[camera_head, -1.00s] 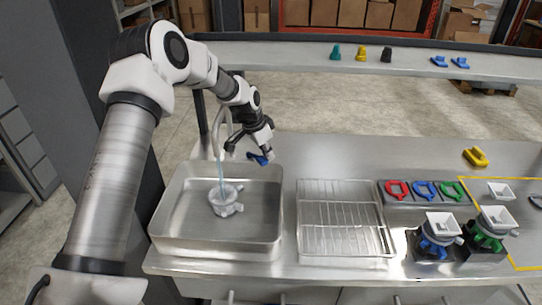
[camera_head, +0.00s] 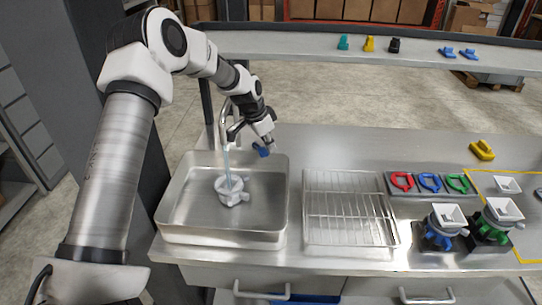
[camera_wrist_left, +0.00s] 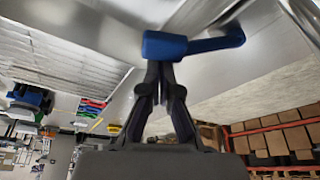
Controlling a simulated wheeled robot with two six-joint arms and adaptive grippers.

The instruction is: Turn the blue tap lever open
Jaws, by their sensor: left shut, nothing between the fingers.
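The blue tap lever (camera_head: 262,151) is at the tap behind the steel sink basin (camera_head: 167,213). In the left wrist view the lever (camera_wrist_left: 208,42) is a blue block with an arm to the right. My left gripper (camera_head: 271,142) is shut and empty, with its tips right at the lever's block; they seem to touch it. The steel tap spout (camera_head: 222,122) is partly behind my arm. A thin pale-blue stream (camera_head: 227,163) hangs from it down to a grey fitting (camera_head: 231,190) in the basin. My right gripper is out of view.
A wire rack (camera_head: 347,222) lies right of the basin. Red, blue and green rings sit on a grey holder (camera_head: 390,187), with blue and green dispensers (camera_head: 440,229) in front. A shelf (camera_head: 300,46) with small coloured parts spans the back. Counter behind the rack is clear.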

